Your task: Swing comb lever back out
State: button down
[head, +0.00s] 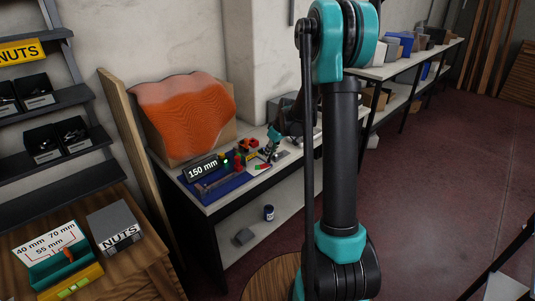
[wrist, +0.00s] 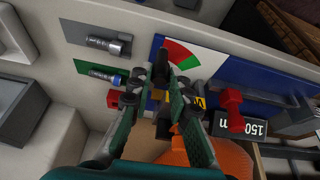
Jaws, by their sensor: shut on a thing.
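In the wrist view my gripper (wrist: 164,68) points at the blue panel (wrist: 262,77). Its fingertips are closed around a dark upright piece, apparently the comb lever's knob (wrist: 176,55), beside the red, white and green scale (wrist: 190,52). The fingers hide most of the lever, and its comb cannot be told apart. In the head view my gripper (head: 272,142) is at the right end of the blue panel (head: 226,187), above the red and green scale (head: 263,167). The display (head: 202,168) reads 150 mm.
A red handle (wrist: 233,105) stands on the panel beside my gripper. Metal cylinders lie on a grey pad (wrist: 108,42) and a green pad (wrist: 100,72). A small jar (head: 268,212) stands on the lower shelf.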

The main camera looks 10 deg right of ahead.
jog(key=shift+w+d, duration=0.2)
dwell(0.3)
jog(key=c, duration=1.4)
grip_release()
jog(key=shift+s+r, duration=0.1)
jog(key=v, duration=1.1)
jog(key=shift+s+d+r, duration=0.1)
jog(key=shift+s+r, duration=0.05)
jog(key=shift+r, duration=0.2)
jog(key=s+f+m+h, duration=0.1)
jog(key=s+f+m, duration=0.1)
jog(key=s, duration=0.8)
jog(key=s+d+f+m+h, duration=0.1)
jog(key=s+f+m, duration=0.2)
jog(key=s, duration=0.7)
jog(key=s+f+m, duration=0.2)
jog(key=s+f, duration=0.3)
jog(key=s, duration=0.5)
jog(key=shift+s+d+f+m+t+h, duration=0.1)
jog(key=shift+d+m+t+h, duration=0.3)
